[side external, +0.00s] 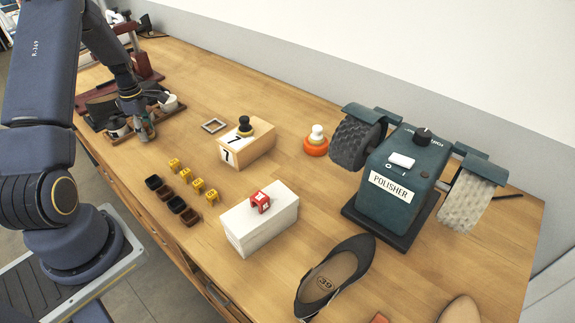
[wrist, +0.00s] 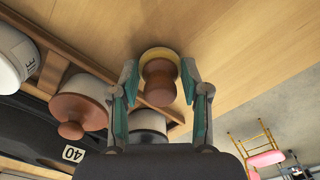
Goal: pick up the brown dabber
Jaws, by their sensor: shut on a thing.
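The brown dabber (wrist: 159,88) has a rounded brown handle and a yellowish rim, seen in the wrist view between my fingers. My gripper (wrist: 160,82) is shut on its handle, with a teal pad on each side. In the side external view my gripper (side external: 145,132) is at the tray on the far left part of the bench. The dabber cannot be made out clearly there. Whether it touches the surface beneath cannot be told.
Close by in the wrist view are a brown-topped pot (wrist: 78,113), a white pot (wrist: 15,60) and a wooden tray edge (wrist: 75,55). A wooden box (side external: 250,148), white box (side external: 262,227), polisher (side external: 405,175) and dark shoe (side external: 335,275) stand farther right.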

